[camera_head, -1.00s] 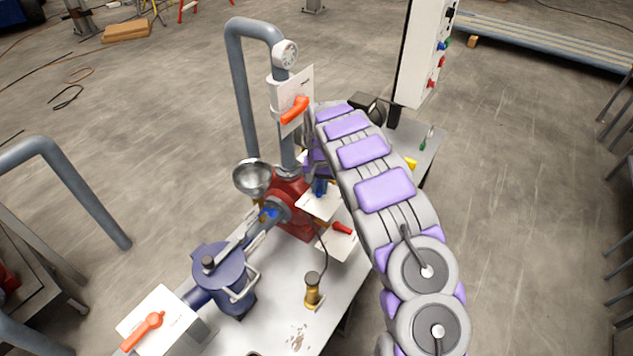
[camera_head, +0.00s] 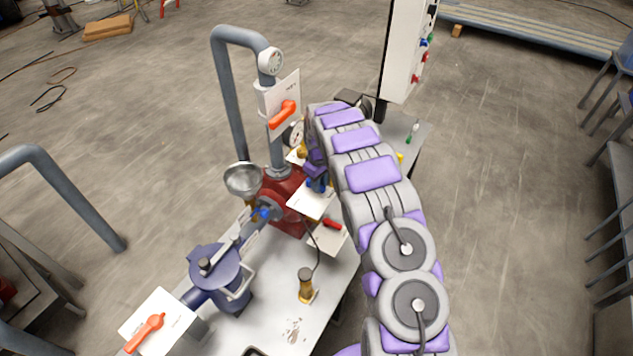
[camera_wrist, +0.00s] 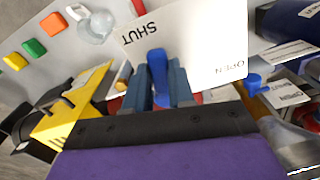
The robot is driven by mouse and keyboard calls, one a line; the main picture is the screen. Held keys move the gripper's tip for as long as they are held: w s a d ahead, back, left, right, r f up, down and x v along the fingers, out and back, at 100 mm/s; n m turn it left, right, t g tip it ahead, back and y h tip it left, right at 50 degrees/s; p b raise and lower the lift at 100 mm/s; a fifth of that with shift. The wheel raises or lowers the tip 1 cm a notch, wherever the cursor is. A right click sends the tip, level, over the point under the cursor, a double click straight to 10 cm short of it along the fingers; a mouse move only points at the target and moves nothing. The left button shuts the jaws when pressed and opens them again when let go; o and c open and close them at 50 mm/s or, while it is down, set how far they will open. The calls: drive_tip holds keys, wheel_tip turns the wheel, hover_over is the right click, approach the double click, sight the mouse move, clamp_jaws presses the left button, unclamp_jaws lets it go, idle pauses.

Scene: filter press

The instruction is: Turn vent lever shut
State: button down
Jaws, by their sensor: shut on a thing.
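A blue lever (camera_wrist: 157,72) stands in front of a white plate (camera_wrist: 195,45) in the wrist view. The plate reads SHUT at its upper left and OPEN at its lower right. The lever lies between the two fingers of my gripper (camera_wrist: 158,85), which is shut on it. The lever points toward the SHUT side of the plate more than toward OPEN. In the head view my gripper (camera_head: 318,180) reaches down over the white plate (camera_head: 311,200) beside the red pump body. The lever there is mostly hidden by the gripper.
An orange lever (camera_head: 283,114) sits on an upright plate, another orange lever (camera_head: 146,334) at front left, and a red lever (camera_head: 333,224) just below my gripper. A funnel (camera_head: 243,180), a blue strainer (camera_head: 220,275) and a brass cylinder (camera_head: 306,284) stand nearby. A yellow block (camera_wrist: 70,115) is close to my gripper.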

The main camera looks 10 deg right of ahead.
drive_tip(key=shift+w+d+n+p, duration=0.15)
drive_tip(key=shift+n, duration=0.4)
drive_tip(key=shift+w+d+n+p, duration=0.15)
drive_tip(key=shift+n, duration=0.4)
drive_tip(key=c, duration=1)
unclamp_jaws()
drive_tip(key=shift+o, duration=0.2)
wheel_tip(320, 180, up, 17)
drive_tip(key=shift+r, duration=0.2)
